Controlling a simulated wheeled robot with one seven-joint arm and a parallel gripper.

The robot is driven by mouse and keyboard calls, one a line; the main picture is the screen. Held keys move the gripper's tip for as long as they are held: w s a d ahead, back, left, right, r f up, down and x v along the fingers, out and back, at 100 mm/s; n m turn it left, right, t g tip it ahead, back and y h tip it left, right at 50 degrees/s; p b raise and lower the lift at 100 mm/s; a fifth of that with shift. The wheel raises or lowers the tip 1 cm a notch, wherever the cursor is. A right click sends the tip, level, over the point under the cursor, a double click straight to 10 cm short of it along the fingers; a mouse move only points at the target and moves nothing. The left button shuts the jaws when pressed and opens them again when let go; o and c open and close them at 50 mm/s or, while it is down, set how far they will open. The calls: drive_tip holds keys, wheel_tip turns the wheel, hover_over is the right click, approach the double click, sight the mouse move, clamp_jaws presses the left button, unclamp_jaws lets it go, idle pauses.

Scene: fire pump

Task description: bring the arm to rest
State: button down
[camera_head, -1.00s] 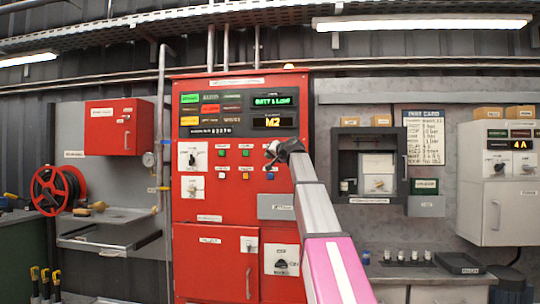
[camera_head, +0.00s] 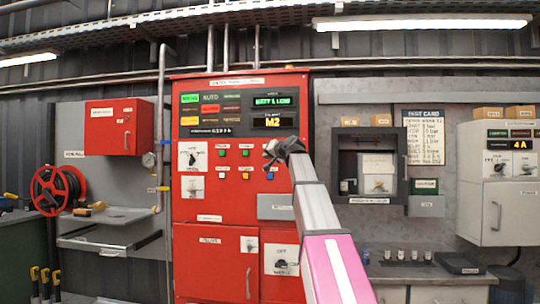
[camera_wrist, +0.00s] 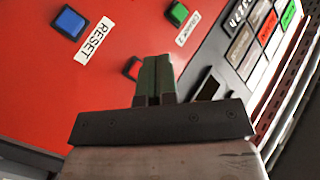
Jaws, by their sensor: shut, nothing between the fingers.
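My gripper (camera_wrist: 156,80) is shut with nothing between its fingers. In the head view, my arm reaches up from the lower right, and its dark end (camera_head: 283,150) is in front of the red control panel (camera_head: 215,245), near its right edge. In the wrist view, the fingers point at the red panel face. A blue button (camera_wrist: 68,22) with a RESET label (camera_wrist: 94,41) is up and left of the fingers. A green button (camera_wrist: 178,13) is above them. The fingers seem apart from the panel, but the exact gap cannot be told.
A red hose reel (camera_head: 58,190) and a metal tray (camera_head: 110,232) are at the left. An open-fronted dark box (camera_head: 398,165) and a grey cabinet (camera_head: 505,225) are at the right. A worktop with several small items runs below the dark box.

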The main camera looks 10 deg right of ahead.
idle(0.7)
drive_tip(key=s+a+f+g+h, duration=0.1)
drive_tip(key=s+f+g+h, duration=0.2)
drive_tip(key=f, duration=1.9)
drive_tip(key=s+f+g, duration=0.4)
drive_tip(key=f, duration=1.8)
drive_tip(key=s+d+f+n+g+h, duration=0.1)
drive_tip(key=s+f+g+h, duration=0.3)
drive_tip(key=s+f, duration=2.4)
wheel_tip(320, 180, down, 4)
drive_tip(key=n+g, duration=0.1)
drive_tip(key=g, duration=0.2)
drive_tip(key=shift+d+r+g, duration=0.15)
drive_tip(key=shift+g, duration=0.15)
